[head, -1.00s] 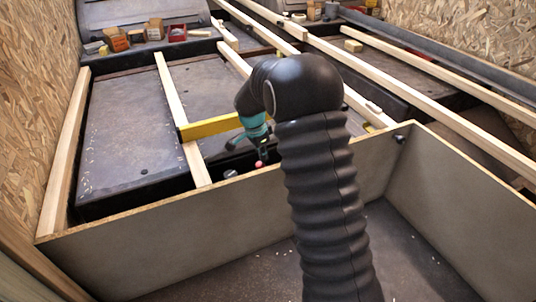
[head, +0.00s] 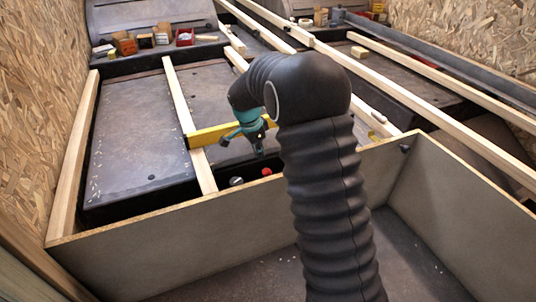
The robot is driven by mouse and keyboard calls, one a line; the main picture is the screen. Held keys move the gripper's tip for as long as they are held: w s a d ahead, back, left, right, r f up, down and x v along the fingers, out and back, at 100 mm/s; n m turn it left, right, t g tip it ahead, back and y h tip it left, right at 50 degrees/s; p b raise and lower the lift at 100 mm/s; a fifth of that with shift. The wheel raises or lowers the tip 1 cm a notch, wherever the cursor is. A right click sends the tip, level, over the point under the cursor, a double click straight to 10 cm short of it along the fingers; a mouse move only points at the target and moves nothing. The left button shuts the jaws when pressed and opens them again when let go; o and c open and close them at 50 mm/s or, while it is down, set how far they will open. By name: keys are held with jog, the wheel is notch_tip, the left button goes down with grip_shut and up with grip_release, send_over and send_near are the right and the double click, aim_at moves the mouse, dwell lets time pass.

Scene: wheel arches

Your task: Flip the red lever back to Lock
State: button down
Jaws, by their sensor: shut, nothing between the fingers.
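The red lever (head: 266,171) shows as a small red knob just behind the top edge of the near panel. Its base and any Lock marking are too small or hidden to read. My gripper (head: 259,153) is shut and empty, pointing down just above and slightly left of the red knob, with a small gap between them. Part of my gripper's upper body is hidden behind my arm.
A grey-white knob (head: 236,181) sits left of the lever. A yellow bar (head: 205,136) lies behind my gripper, across a wooden batten (head: 190,125). The near panel's top edge (head: 150,216) runs in front. Boxes (head: 125,43) stand far back.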

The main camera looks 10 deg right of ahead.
jog(key=shift+s+a+r, duration=0.2)
jog(key=shift+a+r, duration=0.2)
jog(key=shift+a, duration=0.3)
jog(key=shift+s+a+r, duration=0.15)
jog(key=shift+a+r, duration=0.2)
jog(key=shift+a, duration=0.35)
jog(key=s+d+r+n+t+y+p, duration=0.1)
jog(key=s+d+r+n+p, duration=0.15)
jog(key=s+r, duration=0.55)
jog(key=s+d+r+n+t+p, duration=0.15)
jog(key=s+r+n, duration=0.25)
jog(key=s+r, duration=0.4)
jog(key=s+d+r+n+t+p, duration=0.1)
jog(key=s+r+n, duration=0.1)
jog(key=s, duration=0.8)
jog(key=s+d+r+n+t+y+p, duration=0.1)
jog(key=s+r+n, duration=0.2)
jog(key=s, duration=0.7)
jog(key=shift+d+n+p, duration=0.3)
jog(key=shift+n, duration=0.95)
